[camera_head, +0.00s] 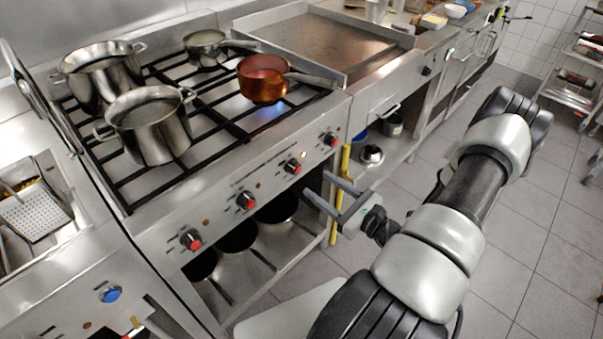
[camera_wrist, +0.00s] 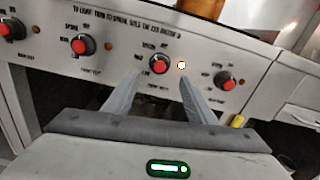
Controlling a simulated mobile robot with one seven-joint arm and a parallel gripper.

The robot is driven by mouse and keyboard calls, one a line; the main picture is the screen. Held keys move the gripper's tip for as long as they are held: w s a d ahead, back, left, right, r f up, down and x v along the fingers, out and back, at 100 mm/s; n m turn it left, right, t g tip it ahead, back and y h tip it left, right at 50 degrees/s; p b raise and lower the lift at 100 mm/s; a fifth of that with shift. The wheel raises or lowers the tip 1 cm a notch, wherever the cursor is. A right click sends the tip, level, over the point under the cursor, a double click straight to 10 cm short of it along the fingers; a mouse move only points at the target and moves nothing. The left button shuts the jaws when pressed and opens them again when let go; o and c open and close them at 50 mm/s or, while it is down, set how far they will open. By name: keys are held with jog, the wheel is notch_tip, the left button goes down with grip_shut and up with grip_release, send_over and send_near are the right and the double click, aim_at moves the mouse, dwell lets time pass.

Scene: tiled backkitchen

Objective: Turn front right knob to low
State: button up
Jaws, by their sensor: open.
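My gripper (camera_head: 315,183) is open and empty, in front of the stove's control panel (camera_head: 215,222). In the wrist view its two fingers (camera_wrist: 159,77) point at the panel, with the third knob from the left (camera_wrist: 159,64), black with a red cap, showing between their tips. That knob also shows in the head view (camera_head: 292,167), apart from the fingers, with a lit indicator (camera_wrist: 182,65) to its right. The rightmost knob (camera_wrist: 224,80) lies right of the fingers. The labels are too blurred to read surely. A blue flame (camera_head: 266,113) burns under the copper pan (camera_head: 264,78).
Two steel pots (camera_head: 150,128) and a smaller pan (camera_head: 205,46) stand on the stove grates. A yellow bar (camera_head: 341,190) stands upright at the stove's right front edge. A griddle (camera_head: 320,38) adjoins on the right. The tiled floor (camera_head: 545,215) at the right is clear.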

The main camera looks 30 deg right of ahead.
aim_at(299, 171)
jog(key=x, duration=0.8)
jog(key=shift+w, duration=0.1)
jog(key=shift+c, duration=0.2)
jog(key=c, duration=1)
